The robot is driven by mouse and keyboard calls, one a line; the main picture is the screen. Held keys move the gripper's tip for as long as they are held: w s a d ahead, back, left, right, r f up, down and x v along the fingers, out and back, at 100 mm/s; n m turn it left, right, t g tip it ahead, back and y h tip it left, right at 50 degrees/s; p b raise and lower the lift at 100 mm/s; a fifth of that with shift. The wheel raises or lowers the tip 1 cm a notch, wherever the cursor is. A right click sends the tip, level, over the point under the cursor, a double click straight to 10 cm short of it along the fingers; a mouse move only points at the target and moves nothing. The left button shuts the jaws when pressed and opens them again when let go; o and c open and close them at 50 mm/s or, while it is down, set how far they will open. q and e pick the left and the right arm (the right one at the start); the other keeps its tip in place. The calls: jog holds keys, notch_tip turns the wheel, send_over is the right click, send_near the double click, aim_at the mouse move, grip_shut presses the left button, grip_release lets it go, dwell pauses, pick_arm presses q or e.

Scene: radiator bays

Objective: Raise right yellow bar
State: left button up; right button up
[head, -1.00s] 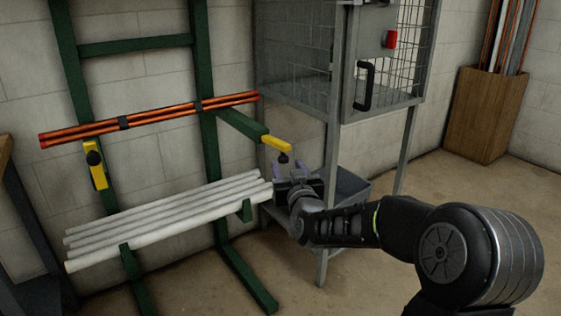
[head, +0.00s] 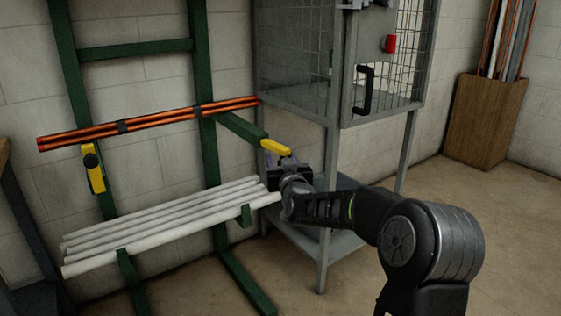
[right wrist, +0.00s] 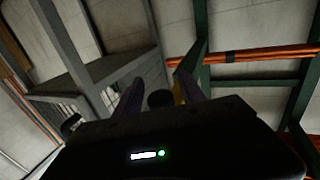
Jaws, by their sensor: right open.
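The right yellow bar (head: 276,146) sticks out at the front end of a green rack arm (head: 240,127). In the right wrist view, a sliver of yellow (right wrist: 178,92) shows behind a round black knob (right wrist: 160,98). My right gripper (head: 284,161) is just below the bar in the head view and hides the knob there. In the right wrist view its two purple fingers (right wrist: 161,92) stand apart, with the knob between them. I cannot tell whether they touch it. The left yellow bar (head: 94,170) hangs down along the left post with its own black knob. My left gripper is out of view.
Orange tubes (head: 150,122) lie across the green rack, and several white pipes (head: 165,222) rest on lower arms. A grey mesh cabinet (head: 333,110) stands close to the right of my gripper. A wooden bin (head: 484,122) stands at the far right.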

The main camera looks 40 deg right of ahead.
jog(key=shift+c, duration=0.5)
grip_shut()
dwell(0.8)
